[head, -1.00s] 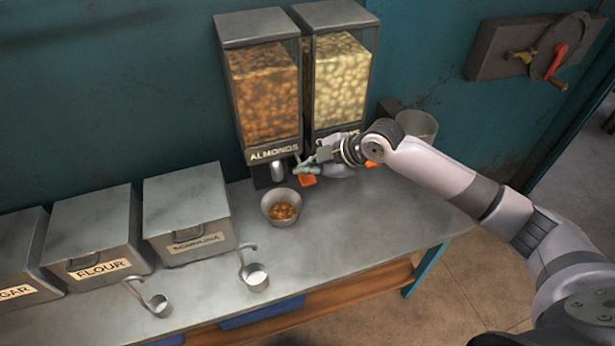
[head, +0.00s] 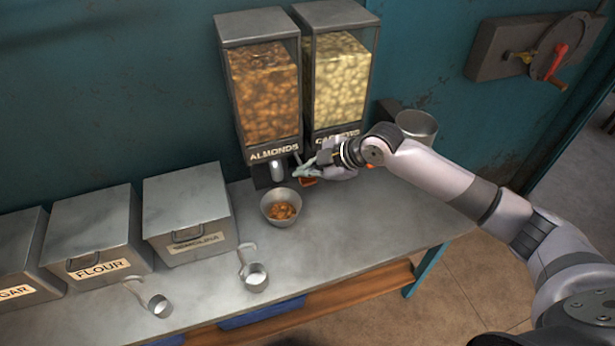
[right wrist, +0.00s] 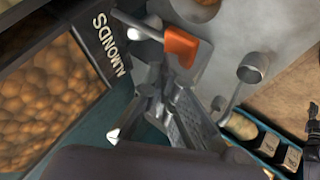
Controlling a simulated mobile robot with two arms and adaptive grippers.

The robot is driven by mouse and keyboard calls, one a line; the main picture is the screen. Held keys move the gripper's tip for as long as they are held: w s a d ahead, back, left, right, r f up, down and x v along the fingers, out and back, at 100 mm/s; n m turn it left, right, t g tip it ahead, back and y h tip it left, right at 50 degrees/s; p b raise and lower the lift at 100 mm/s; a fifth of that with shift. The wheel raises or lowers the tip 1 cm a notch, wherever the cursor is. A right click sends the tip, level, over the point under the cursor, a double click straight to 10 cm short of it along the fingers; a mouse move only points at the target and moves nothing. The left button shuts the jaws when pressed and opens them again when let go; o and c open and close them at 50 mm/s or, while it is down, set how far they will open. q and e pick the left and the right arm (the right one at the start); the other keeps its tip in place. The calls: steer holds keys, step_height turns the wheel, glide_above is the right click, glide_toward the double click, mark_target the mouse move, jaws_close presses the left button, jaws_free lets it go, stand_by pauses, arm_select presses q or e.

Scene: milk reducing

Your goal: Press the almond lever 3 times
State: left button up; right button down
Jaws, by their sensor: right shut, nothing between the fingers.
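The almond dispenser (head: 265,90) stands at the back of the table, with its ALMONDS label (head: 273,152) and a metal spout (head: 277,171) below. Its orange lever (head: 307,182) sticks out right of the spout, partly hidden by my right gripper (head: 306,171). The lever also shows in the right wrist view (right wrist: 182,46), just beyond my fingertips (right wrist: 165,76). My right gripper is shut and empty, close by the lever; I cannot tell whether it touches. A metal bowl (head: 268,216) with some almonds (head: 282,211) sits in front of the spout. My left gripper is not in view.
A second dispenser (head: 340,80) with pale contents stands to the right, and a metal cup (head: 416,126) is beyond it. Lidded bins (head: 187,210) and two scoops (head: 255,277) are at the left. The table (head: 350,225) is clear right of the bowl.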

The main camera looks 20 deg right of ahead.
steer(key=shift+s+f+b, duration=0.1)
steer(key=shift+f+b, duration=0.45)
steer(key=shift+f, duration=0.8)
stand_by(0.7)
steer(key=shift+r, duration=0.1)
steer(key=shift+r+p, duration=1.6)
steer(key=shift+r, duration=0.05)
step_height(320, 180, up, 5)
steer(key=p, duration=0.4)
steer(key=shift+r+p, duration=0.1)
steer(key=shift+p, duration=0.2)
stand_by(1.1)
